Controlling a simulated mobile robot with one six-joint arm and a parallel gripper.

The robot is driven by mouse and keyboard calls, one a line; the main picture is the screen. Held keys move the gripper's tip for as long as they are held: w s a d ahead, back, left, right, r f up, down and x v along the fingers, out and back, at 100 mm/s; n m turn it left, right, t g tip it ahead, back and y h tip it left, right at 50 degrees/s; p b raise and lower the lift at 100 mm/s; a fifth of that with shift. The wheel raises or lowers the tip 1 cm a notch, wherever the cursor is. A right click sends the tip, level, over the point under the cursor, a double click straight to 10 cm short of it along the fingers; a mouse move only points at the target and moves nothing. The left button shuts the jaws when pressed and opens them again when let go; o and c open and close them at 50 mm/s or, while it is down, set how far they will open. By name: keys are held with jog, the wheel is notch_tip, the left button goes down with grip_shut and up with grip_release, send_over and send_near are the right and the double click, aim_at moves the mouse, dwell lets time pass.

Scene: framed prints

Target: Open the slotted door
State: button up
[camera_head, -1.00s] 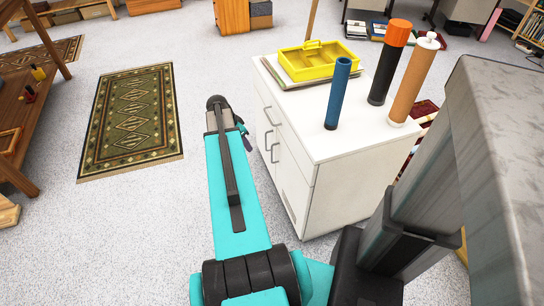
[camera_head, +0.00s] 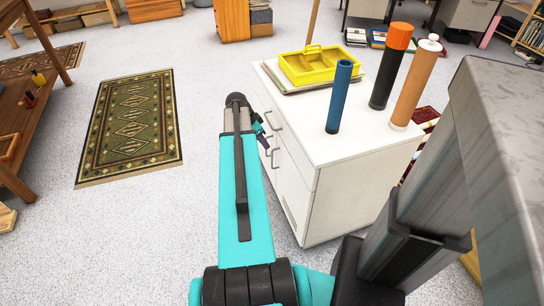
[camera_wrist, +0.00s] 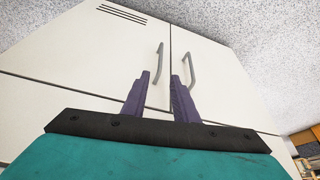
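The white cabinet (camera_head: 335,200) stands right of my arm. Its slotted door (camera_wrist: 90,45) shows in the wrist view, with dark vent slots (camera_wrist: 122,13) at the upper left and a grey bar handle (camera_wrist: 159,62) near its right seam. My gripper (camera_wrist: 161,76) is open, one purple finger on either side of the lower part of this handle as seen in that view. I cannot tell the depth between fingertips and handle. In the head view my gripper (camera_head: 261,130) is at the cabinet front, mostly hidden by my arm. The slotted door looks shut.
A neighbouring panel has a second handle (camera_wrist: 189,70) close to my right finger. A yellow tray (camera_head: 322,68), blue tube (camera_head: 339,97), black tube with orange cap (camera_head: 390,70) and brown tube (camera_head: 416,85) stand on the cabinet top. A rug (camera_head: 132,128) lies left on open floor.

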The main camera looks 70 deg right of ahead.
jog(key=b, duration=0.1)
send_over(272, 167)
jog(key=f, duration=1.1)
jog(key=shift+d+f, duration=0.3)
grip_shut()
dwell(0.9)
